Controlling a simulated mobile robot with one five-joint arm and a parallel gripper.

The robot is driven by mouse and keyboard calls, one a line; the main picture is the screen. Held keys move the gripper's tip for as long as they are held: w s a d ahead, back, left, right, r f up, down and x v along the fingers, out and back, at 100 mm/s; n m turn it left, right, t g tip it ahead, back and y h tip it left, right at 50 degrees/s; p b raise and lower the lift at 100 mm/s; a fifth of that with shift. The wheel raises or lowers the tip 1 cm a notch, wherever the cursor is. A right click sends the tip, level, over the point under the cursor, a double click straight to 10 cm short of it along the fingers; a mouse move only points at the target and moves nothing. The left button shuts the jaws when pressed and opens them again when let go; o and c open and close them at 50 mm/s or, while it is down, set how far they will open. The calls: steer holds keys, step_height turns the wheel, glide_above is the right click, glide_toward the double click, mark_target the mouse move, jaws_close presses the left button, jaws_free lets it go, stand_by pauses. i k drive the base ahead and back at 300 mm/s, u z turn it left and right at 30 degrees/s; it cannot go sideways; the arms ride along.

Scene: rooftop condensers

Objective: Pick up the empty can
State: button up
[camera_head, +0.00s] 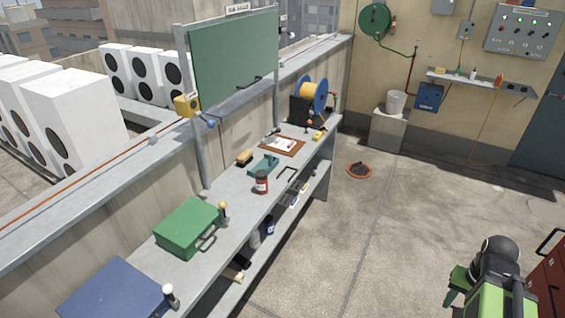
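A small can (261,183) with a dark red body and a pale label band stands upright on the grey workbench (234,203), near its front edge. It is beside a teal tray-like object (263,164). Whether the can is empty cannot be seen. Green and black parts at the lower right look like my arm, cut off by the bottom edge. They are far from the can, across open floor. I cannot make out the fingertips or whether my gripper is open or shut.
A green case (187,226) and a blue case (115,290) lie nearer on the bench. A clipboard (282,146) and a yellow reel (313,95) are farther back. A terracotta dish (359,170) sits on the floor. A red cabinet (548,283) stands at right. Mid-floor is clear.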

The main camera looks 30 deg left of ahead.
mark_target(261, 177)
steer(key=z, duration=0.05)
steer(key=i, duration=2.05)
steer(key=u, duration=5.45)
steer(key=i, duration=0.15)
steer(key=z, duration=2.35)
steer(key=k, duration=0.15)
steer(key=u, duration=0.85)
steer(key=i, duration=1)
steer(key=u, duration=0.35)
